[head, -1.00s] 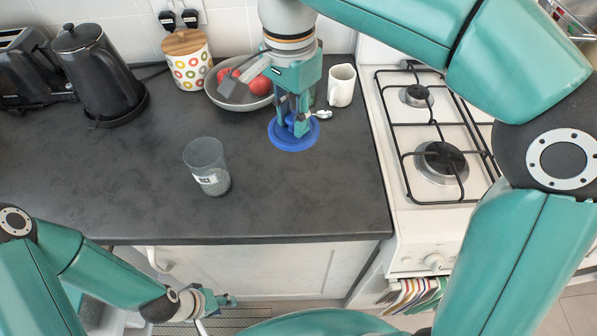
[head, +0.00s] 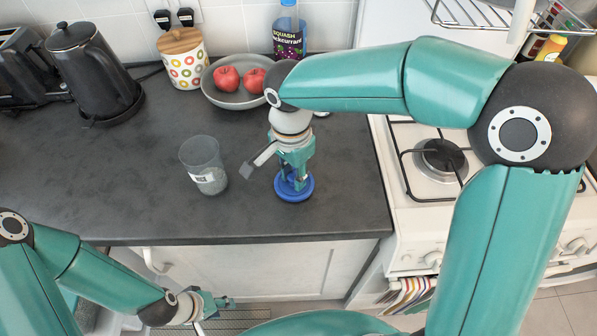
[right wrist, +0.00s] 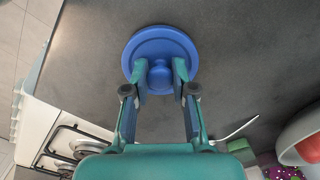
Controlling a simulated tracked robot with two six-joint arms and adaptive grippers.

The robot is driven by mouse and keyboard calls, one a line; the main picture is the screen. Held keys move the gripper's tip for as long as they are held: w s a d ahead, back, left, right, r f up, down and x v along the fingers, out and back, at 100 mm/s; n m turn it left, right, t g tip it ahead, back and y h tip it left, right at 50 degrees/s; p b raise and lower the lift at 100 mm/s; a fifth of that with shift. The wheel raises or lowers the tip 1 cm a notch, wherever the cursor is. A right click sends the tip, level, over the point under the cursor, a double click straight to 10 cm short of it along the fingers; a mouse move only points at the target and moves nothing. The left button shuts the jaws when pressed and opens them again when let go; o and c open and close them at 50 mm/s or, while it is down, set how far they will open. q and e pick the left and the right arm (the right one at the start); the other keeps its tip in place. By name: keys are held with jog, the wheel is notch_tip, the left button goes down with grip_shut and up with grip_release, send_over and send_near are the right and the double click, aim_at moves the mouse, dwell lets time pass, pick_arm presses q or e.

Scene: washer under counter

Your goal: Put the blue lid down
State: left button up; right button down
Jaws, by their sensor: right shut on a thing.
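The blue lid (head: 306,190) is a round disc with a knob, over the dark counter right of the clear jar. It also shows in the right wrist view (right wrist: 160,38). My right gripper (head: 292,181) is shut on the lid's knob, with a finger on each side in the right wrist view (right wrist: 160,76). The lid looks level and low; I cannot tell whether it touches the counter. The clear jar (head: 203,160) stands upright with an open top and a white label. My left gripper (head: 222,302) is low in front of the counter; its fingers are too small to read.
A grey bowl (head: 232,99) with red apples, a patterned canister (head: 184,62), a black kettle (head: 95,75) and a squash bottle (head: 288,38) stand at the back. The gas stove (head: 400,205) is at the right. The counter (head: 110,185) left of the jar is clear.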

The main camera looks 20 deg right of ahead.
aim_at(293, 176)
jog(key=shift+f, duration=0.2)
jog(key=c, duration=1.4)
grip_release()
jog(key=shift+f, duration=0.1)
jog(key=o, duration=0.4)
jog(key=shift+o, duration=0.2)
jog(key=shift+r, duration=0.2)
jog(key=shift+r, duration=0.25)
notch_tip(293, 176, up, 12)
jog(key=shift+f, duration=0.25)
